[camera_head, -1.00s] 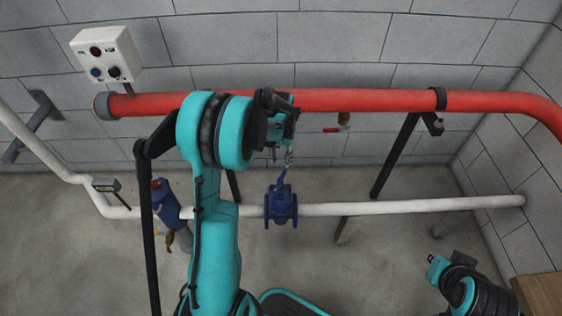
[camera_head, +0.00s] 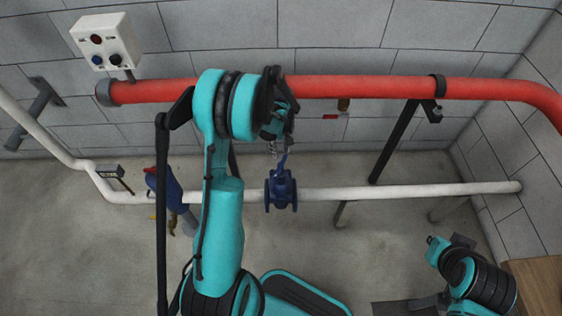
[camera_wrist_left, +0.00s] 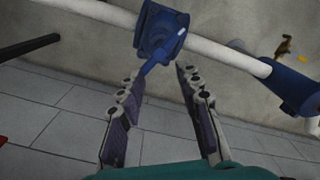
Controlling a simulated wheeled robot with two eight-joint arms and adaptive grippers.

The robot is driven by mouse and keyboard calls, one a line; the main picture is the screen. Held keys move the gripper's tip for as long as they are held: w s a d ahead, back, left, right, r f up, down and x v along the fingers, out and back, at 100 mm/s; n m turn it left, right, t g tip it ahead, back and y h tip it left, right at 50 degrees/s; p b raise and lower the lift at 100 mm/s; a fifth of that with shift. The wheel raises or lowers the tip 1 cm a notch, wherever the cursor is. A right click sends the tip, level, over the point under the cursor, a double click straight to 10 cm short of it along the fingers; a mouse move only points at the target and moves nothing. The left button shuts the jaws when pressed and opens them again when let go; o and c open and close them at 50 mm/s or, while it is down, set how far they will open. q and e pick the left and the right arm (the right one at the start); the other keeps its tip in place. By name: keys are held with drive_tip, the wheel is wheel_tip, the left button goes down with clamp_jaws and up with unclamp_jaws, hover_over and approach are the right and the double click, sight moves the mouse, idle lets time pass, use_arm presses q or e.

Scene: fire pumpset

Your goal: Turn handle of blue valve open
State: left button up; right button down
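The blue valve (camera_head: 281,190) sits in the white pipe, below the red pipe; its blue handle (camera_head: 284,161) points upward in the head view. In the left wrist view the valve (camera_wrist_left: 159,28) is at the top, and its handle (camera_wrist_left: 163,60) slants down toward the left fingertip. My left gripper (camera_wrist_left: 159,72) is open, its two fingers apart with the handle's end by the left finger; I cannot tell whether they touch. In the head view its fingers (camera_head: 273,149) are small beside the handle. My right arm's wrist (camera_head: 438,250) is at lower right; its fingers cannot be made out.
The red pipe (camera_head: 370,87) runs along the wall behind the left wrist. The white pipe (camera_head: 400,193) runs low across the floor. Another blue fitting (camera_head: 168,187) is to the left. A black support leg (camera_head: 394,140) stands to the right. A control box (camera_head: 106,42) hangs upper left.

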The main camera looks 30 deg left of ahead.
sight(281, 165)
use_arm(q)
drive_tip(key=m, duration=0.7)
drive_tip(key=f+m, duration=0.1)
drive_tip(key=m, duration=0.2)
drive_tip(key=shift+f+m+p, duration=0.1)
drive_tip(key=shift+m+p, duration=0.2)
drive_tip(key=shift+p, duration=0.1)
drive_tip(key=shift+f, duration=0.25)
wheel_tip(281, 165, down, 8)
drive_tip(key=b, duration=0.3)
drive_tip(key=shift+r, duration=0.25)
clamp_jaws()
